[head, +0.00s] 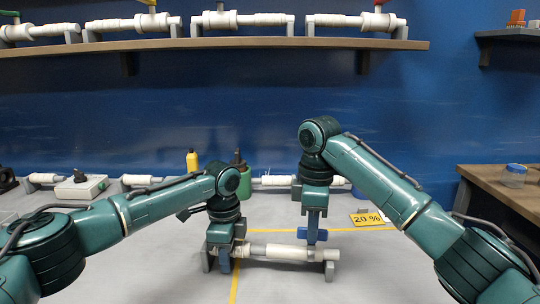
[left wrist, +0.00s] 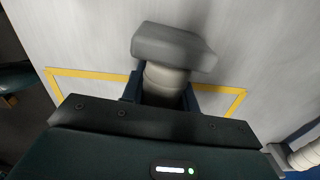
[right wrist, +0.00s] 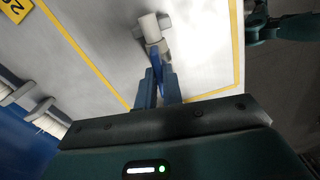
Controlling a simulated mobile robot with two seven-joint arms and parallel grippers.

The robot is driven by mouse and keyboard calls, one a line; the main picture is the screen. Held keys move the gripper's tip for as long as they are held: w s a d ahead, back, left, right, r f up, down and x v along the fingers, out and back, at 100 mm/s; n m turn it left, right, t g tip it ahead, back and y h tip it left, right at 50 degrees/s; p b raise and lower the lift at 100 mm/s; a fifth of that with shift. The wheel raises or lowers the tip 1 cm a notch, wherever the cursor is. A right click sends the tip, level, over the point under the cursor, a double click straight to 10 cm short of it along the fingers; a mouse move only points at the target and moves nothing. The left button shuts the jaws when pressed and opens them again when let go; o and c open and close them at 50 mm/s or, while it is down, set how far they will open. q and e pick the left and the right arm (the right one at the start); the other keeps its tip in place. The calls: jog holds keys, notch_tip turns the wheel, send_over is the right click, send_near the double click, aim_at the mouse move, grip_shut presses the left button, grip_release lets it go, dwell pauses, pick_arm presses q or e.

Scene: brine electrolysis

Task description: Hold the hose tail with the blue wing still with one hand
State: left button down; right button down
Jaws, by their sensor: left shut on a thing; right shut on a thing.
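My right gripper (head: 313,222) comes down from above and is shut on the blue wing. My left gripper (head: 225,258) is shut on the pipe's left end, close to the left grey stand (head: 208,260). In the left wrist view its fingers flank the pale pipe end (left wrist: 165,85) below a grey block (left wrist: 174,45). The fingers hide part of that end.
Behind the arms are a yellow bottle (head: 192,161), a green container (head: 241,180) and a grey box (head: 82,187). A shelf (head: 220,43) with more pipe assemblies runs above. The table front is clear.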

jog(key=shift+n, duration=0.9)
jog(key=c, duration=1.5)
grip_release()
jog(key=shift+o, duration=0.2)
notch_tip(320, 180, up, 12)
jog(key=shift+m, duration=0.4)
jog(key=shift+c, duration=0.3)
jog(key=shift+f, duration=6)
